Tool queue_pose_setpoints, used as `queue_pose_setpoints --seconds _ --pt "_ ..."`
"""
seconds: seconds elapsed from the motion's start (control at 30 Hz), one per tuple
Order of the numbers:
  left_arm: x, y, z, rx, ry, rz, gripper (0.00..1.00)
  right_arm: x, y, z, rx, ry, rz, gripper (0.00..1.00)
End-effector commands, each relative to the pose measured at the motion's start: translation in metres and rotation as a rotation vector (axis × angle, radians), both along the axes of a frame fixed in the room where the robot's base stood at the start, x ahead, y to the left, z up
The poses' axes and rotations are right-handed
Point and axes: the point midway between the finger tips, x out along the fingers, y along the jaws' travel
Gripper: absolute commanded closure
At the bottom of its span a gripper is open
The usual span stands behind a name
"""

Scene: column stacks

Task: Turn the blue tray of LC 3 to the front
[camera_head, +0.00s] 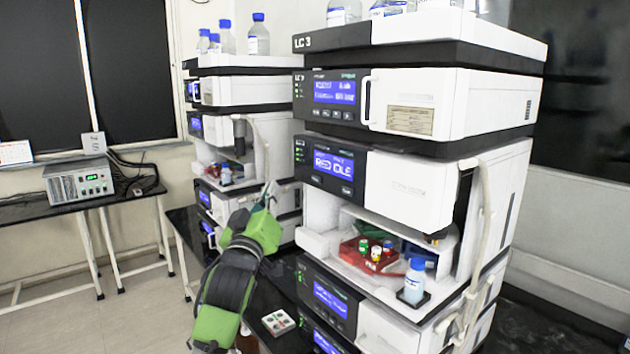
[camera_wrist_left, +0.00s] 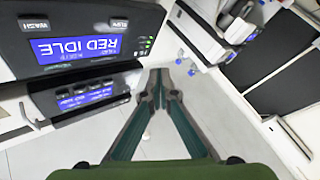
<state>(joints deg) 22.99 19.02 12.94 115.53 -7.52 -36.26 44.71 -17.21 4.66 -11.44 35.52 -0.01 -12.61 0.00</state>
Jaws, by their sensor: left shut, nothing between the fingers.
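The LC 3 stack (camera_head: 335,150) stands at the right in the head view. Its sampler panel display (camera_head: 334,166) reads RED IDLE, with small buttons under it; it shows upside down in the left wrist view (camera_wrist_left: 75,50). In the open bay below, a red tray (camera_head: 350,256) with several capped vials faces the front. A blue part (camera_head: 414,250), perhaps the blue tray, shows behind it, mostly hidden. My left gripper (camera_head: 268,190) is shut and empty, left of the panel and apart from it; its fingertips show in the left wrist view (camera_wrist_left: 159,78). My right gripper is out of view.
A blue-capped bottle (camera_head: 414,280) stands at the bay's right front. A pale hose (camera_head: 480,250) runs down the stack's right side. A second stack (camera_head: 240,95) stands behind my left gripper. A small white block (camera_head: 278,322) lies on the black bench.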

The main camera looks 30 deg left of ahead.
Motion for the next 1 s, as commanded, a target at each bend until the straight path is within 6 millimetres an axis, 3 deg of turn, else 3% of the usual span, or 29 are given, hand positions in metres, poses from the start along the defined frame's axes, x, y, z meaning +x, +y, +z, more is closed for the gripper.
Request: queue_pose_setpoints --seconds 0.23,0.7,1.0 --pt "0.008 -0.003 -0.001 -0.001 0.0 0.0 1.0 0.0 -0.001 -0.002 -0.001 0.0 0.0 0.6" --pt "0.066 -0.027 -0.001 -0.002 0.001 0.0 1.0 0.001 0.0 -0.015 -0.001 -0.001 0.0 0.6" --pt "0.081 -0.034 0.0 0.0 0.001 0.0 1.0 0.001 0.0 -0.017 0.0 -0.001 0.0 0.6"
